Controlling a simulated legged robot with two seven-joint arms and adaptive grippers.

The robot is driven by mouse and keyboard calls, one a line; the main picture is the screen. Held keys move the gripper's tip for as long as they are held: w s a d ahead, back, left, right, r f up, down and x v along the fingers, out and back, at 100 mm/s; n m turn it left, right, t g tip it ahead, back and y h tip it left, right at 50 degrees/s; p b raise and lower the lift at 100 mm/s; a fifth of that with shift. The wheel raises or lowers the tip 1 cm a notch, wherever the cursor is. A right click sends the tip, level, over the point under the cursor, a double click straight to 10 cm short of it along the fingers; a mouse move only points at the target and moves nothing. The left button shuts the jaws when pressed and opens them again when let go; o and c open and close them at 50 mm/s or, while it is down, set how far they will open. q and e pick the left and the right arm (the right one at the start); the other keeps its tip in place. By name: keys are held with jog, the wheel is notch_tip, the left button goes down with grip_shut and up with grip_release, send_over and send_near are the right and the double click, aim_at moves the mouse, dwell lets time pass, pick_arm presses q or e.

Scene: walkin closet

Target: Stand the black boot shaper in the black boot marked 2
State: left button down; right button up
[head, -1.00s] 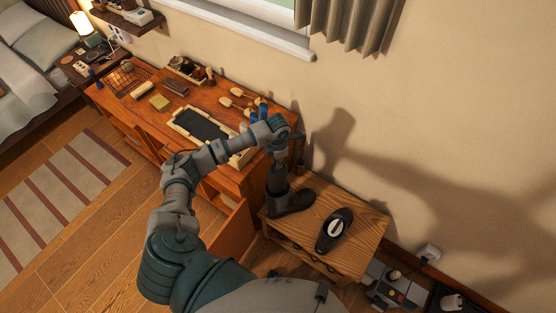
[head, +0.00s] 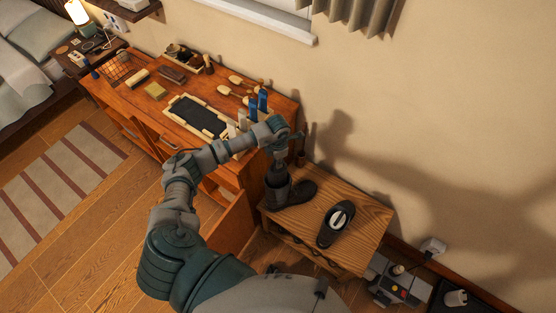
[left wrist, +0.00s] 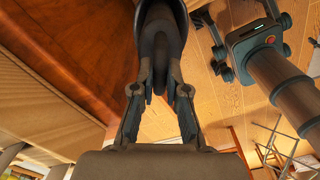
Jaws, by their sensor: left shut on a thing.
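My left gripper (head: 281,150) is shut on the dark boot shaper (head: 275,173). In the left wrist view the two fingers (left wrist: 160,88) close on the shaper's dark narrow end (left wrist: 159,45). A black boot (head: 302,190) stands upright on a small wooden table, directly under the gripper. The shaper is upright at the top of its shaft (head: 278,193); I cannot tell how deep it sits inside. I cannot read a number on this boot. A second black footwear item (head: 336,224) with a pale oval lies to the right, clear of the gripper. My right gripper is not in view.
The small wooden table (head: 362,205) has free room at its right and back. A wooden desk (head: 150,107) at the left carries a tray (head: 200,116), brushes and blue-topped items (head: 258,103). A grey device (head: 398,285) stands on the floor at the right.

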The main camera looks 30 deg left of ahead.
aim_at(278, 170)
pick_arm(q)
jog(key=shift+f+b, duration=1.95)
jog(key=shift+f, duration=1.15)
jog(key=shift+f+b, duration=0.3)
jog(key=shift+b, duration=0.15)
jog(key=shift+f+b, duration=0.55)
jog(key=shift+f, duration=0.2)
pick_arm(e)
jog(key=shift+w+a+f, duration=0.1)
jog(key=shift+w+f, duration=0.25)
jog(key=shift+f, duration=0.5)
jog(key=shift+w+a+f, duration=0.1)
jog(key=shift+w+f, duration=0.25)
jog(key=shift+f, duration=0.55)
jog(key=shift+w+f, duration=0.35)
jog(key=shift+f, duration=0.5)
pick_arm(q)
jog(key=c, duration=1.1)
grip_release()
jog(key=shift+o, duration=0.2)
